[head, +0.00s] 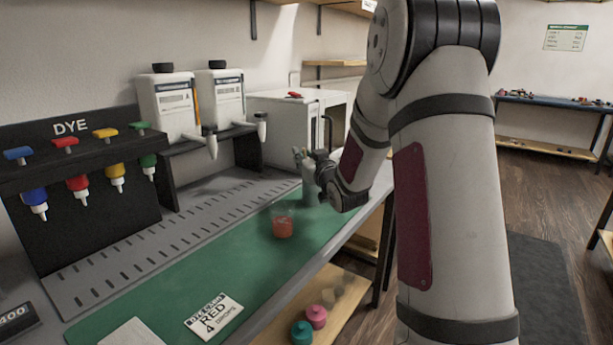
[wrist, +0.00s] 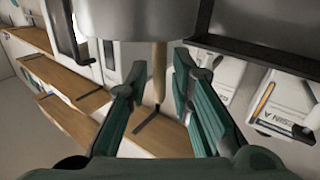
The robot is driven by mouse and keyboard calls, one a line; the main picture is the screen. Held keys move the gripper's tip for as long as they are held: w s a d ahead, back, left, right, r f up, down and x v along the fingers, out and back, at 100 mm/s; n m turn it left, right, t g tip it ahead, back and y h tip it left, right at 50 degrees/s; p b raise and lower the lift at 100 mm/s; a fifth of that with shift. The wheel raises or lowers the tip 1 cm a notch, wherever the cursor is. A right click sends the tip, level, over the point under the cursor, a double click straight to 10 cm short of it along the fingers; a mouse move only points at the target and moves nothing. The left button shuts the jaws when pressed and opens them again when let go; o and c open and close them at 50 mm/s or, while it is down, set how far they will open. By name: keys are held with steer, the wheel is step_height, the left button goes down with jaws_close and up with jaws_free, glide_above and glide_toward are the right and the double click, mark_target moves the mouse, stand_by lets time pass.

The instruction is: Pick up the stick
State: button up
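In the wrist view, which is upside down, a wooden stick (wrist: 159,78) juts out of a pale grey cup (wrist: 135,18). My gripper (wrist: 160,70) is open, with one green finger on each side of the stick and gaps showing between. I cannot tell how deep the stick lies between the fingertips. In the head view, my gripper (head: 318,163) is at the far end of the bench, right by the cup (head: 308,190). My wrist partly covers the cup there, and the stick cannot be made out clearly.
The dye rack (head: 75,150) and white resin dispensers (head: 173,105) line the wall. A white cabinet (head: 290,125) stands behind my gripper.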

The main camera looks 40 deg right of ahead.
jaws_close()
